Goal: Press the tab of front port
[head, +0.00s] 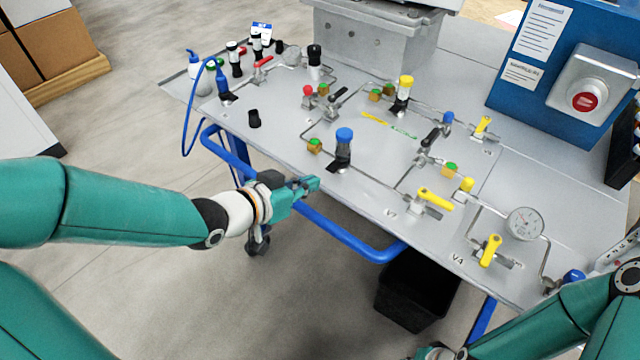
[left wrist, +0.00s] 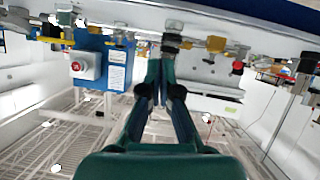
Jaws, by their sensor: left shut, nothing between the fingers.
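My left gripper (head: 310,184) is at the front edge of the grey panel table, its fingers together with nothing between them. Close to it on the panel stands a blue-capped port (head: 344,140) with a dark tab (head: 338,166) at its base. The fingertips are a short way left of and below this tab in the head view, apart from it. In the left wrist view the gripper (left wrist: 161,72) points at a row of fittings, with a dark part (left wrist: 171,42) just beyond the tips. I cannot tell for sure that this is the same port.
The panel (head: 290,150) carries yellow valve handles (head: 435,199), a gauge (head: 525,223), and yellow-capped (head: 404,88) and black-capped (head: 314,62) ports. A blue rail (head: 340,233) runs along the front. A blue box with a red button (head: 584,101) stands behind right.

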